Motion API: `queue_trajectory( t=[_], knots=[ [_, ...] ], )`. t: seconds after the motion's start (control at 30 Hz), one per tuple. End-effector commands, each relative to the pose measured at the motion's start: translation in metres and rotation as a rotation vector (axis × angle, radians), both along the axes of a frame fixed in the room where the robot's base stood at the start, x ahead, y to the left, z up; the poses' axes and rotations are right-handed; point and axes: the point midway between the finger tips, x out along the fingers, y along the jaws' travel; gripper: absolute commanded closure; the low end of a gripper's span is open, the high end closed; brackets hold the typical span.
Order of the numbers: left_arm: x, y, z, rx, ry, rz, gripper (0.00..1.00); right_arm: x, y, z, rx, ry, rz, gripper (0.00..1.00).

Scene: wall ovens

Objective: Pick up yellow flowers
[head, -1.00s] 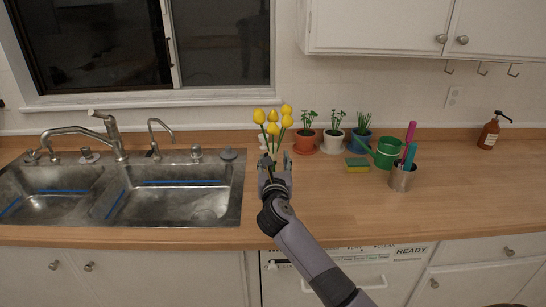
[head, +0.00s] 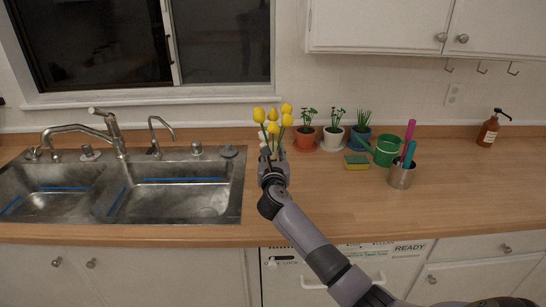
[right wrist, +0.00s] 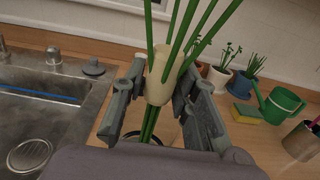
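The yellow flowers (head: 273,114) stand upright on the counter left of the potted plants in the head view, several yellow blooms on green stems. In the right wrist view their green stems (right wrist: 181,34) pass through a cream-coloured sleeve or holder (right wrist: 163,77). My right gripper (head: 272,157) is at the lower part of the bunch. In the right wrist view its fingers (right wrist: 161,88) lie close on both sides of the cream part and look closed against it. The blooms are outside the right wrist view. My left gripper is not in view.
A double sink (head: 165,196) is on the left. Several potted plants (head: 305,140), a sponge (head: 357,162), a green watering can (head: 385,151) and a metal cup (head: 402,176) stand to the right. A soap bottle (head: 488,133) is farther right. The front counter is clear.

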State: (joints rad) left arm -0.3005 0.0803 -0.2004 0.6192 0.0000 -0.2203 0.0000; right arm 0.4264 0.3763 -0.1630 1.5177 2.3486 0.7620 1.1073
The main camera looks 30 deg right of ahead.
Motion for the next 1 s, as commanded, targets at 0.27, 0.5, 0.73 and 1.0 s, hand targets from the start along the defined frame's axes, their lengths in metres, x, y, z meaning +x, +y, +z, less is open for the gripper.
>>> queue_trajectory(
  t=[0.27, 0.5, 0.73, 1.0],
  knots=[
    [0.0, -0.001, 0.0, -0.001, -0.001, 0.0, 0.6, 0.0, 0.0, 0.0, 0.0, 0.0, 0.0, 0.93],
    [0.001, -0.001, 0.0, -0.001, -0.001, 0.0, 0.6, 0.0, 0.0, 0.0, 0.0, 0.0, 0.0, 1.0],
    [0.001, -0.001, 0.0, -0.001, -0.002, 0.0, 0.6, 0.0, 0.0, 0.001, 0.0, -0.001, 0.0, 1.0],
    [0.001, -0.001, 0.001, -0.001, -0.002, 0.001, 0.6, 0.0, 0.0, 0.018, -0.001, -0.005, 0.0, 1.0]
  ],
)
